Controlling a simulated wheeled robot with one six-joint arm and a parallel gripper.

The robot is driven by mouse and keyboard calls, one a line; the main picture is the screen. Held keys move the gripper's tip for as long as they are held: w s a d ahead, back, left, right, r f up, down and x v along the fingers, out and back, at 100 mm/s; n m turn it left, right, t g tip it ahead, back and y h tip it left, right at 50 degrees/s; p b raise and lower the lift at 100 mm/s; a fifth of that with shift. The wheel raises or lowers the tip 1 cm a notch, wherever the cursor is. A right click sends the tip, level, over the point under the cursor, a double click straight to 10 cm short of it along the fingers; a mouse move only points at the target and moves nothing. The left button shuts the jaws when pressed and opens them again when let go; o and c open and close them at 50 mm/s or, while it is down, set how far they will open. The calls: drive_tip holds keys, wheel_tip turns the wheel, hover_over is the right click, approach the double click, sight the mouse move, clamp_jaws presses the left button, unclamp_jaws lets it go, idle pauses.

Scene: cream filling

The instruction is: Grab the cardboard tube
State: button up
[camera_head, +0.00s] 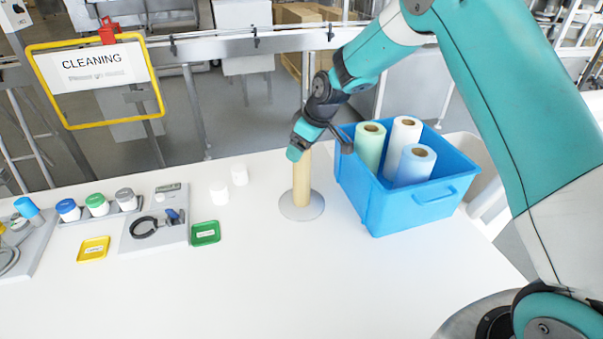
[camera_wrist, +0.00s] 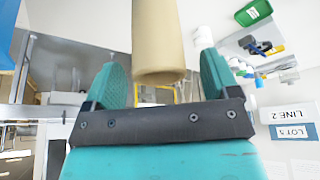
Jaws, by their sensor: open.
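The tan cardboard tube (camera_head: 301,182) stands upright on a round grey base (camera_head: 288,209) on the white table. My gripper (camera_head: 297,150) is at the tube's upper end, covering its top in the head view. In the wrist view, the tube (camera_wrist: 157,40) reaches down from the top edge, its near end between the two teal fingers of my gripper (camera_wrist: 163,78). The fingers are apart, with a visible gap on each side of the tube. I cannot tell how deep the tube sits between them.
A blue crate (camera_head: 437,194) with green, white and blue rolls stands close right of the tube. Green (camera_head: 206,233) and yellow trays and capped jars lie further left. The front table area is clear.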

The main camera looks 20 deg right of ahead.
drive_tip(key=shift+x, duration=1.35)
drive_tip(key=c, duration=1.2)
drive_tip(key=shift+r, duration=0.15)
